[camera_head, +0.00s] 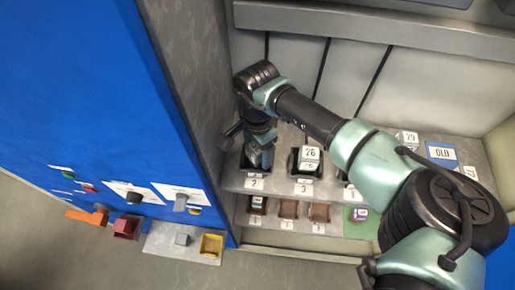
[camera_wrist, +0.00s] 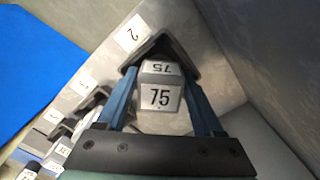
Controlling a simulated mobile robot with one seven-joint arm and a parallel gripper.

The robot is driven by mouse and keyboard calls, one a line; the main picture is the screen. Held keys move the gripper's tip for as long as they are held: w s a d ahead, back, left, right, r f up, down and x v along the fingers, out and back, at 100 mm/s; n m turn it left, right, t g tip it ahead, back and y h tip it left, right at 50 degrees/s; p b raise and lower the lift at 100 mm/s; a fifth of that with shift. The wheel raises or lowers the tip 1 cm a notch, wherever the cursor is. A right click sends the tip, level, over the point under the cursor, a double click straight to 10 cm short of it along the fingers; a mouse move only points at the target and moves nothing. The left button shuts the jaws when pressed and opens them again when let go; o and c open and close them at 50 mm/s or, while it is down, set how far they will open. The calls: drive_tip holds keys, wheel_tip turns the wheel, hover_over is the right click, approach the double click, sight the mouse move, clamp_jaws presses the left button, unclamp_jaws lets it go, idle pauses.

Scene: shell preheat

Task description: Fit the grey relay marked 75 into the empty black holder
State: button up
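The grey relay marked 75 (camera_wrist: 161,97) sits between the two blue fingers of my gripper (camera_wrist: 160,80), which appears shut on it. In the wrist view the relay is square to the fingers. The black holder at label 2 (camera_wrist: 157,47) shows behind the relay, its corner turned at an angle to the relay's sides. In the head view my gripper (camera_head: 261,150) points down at this holder (camera_head: 246,163). Whether the relay's lower end is inside the holder or just above it is hidden.
A block marked 26 (camera_head: 310,154) stands in the holder at label 3, to the right. A lower row has brown holders (camera_head: 289,209) and a green pad (camera_head: 352,228). A grey wall (camera_head: 200,90) stands close on the left, and my arm covers the shelf's right part.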

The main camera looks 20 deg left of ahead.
drive_tip(key=shift+o, duration=0.9)
drive_tip(key=shift+r+p, duration=0.55)
drive_tip(key=shift+r, duration=0.05)
wheel_tip(320, 180, up, 12)
drive_tip(key=b, duration=0.4)
drive_tip(key=shift+f, duration=0.2)
